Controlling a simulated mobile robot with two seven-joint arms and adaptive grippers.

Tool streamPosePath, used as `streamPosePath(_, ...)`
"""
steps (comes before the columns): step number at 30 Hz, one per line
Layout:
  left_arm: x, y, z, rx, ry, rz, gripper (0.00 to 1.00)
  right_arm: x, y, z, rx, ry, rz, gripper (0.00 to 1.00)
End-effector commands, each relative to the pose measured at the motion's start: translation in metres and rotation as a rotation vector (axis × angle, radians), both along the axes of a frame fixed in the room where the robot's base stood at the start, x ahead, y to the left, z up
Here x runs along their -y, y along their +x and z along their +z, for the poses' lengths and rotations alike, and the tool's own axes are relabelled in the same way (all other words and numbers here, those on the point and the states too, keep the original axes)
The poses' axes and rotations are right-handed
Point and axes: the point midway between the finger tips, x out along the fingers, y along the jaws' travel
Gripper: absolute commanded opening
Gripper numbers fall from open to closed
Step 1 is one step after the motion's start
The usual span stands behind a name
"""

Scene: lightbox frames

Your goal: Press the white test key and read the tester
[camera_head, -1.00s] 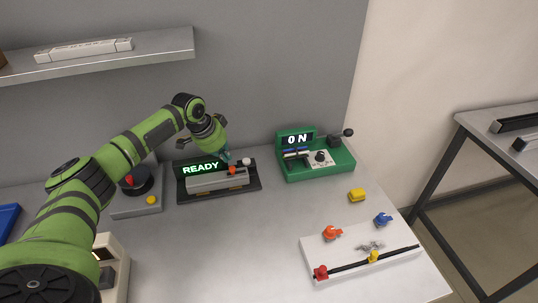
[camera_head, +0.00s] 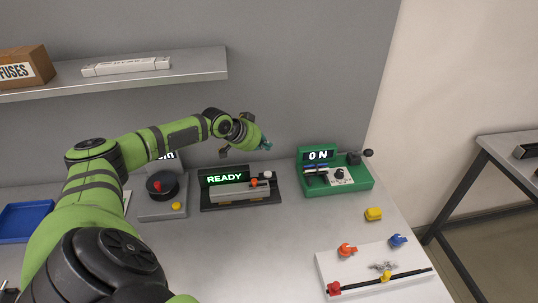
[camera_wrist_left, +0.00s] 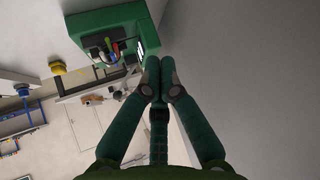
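The tester (camera_head: 212,203) stands on the bench against the back wall. Its display (camera_head: 224,179) reads READY in green letters. A white round key (camera_head: 267,174) is at its right end, beside an orange-red knob (camera_head: 254,183). A grey bar lies across its front. My left gripper (camera_head: 266,145) is in the air above and behind the white key, clear of it. In the left wrist view the left gripper's fingertips (camera_wrist_left: 160,78) are together with nothing seen between them. My right gripper is out of view.
A green device (camera_head: 352,186) showing ON stands right of the tester. A grey unit with a black dial (camera_head: 162,184) is left of it. A shelf (camera_head: 200,70) overhangs the back. The bench's middle is clear.

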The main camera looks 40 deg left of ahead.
Motion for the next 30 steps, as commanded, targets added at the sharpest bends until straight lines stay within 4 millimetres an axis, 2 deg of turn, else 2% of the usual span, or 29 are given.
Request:
streamPosePath(8, 0.0, 0.0, -0.023, -0.002, 0.001, -0.001, 0.0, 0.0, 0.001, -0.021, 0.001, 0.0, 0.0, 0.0)
streamPosePath(18, -0.001, 0.0, -0.071, -0.001, 0.001, 0.001, 0.0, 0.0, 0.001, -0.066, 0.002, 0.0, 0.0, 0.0)
streamPosePath(24, 0.0, 0.0, -0.087, -0.002, 0.001, -0.001, 0.0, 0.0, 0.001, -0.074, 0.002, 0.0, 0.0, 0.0)
streamPosePath(30, 0.0, 0.0, -0.088, -0.001, 0.002, -0.001, 0.0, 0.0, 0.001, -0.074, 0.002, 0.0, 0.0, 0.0)
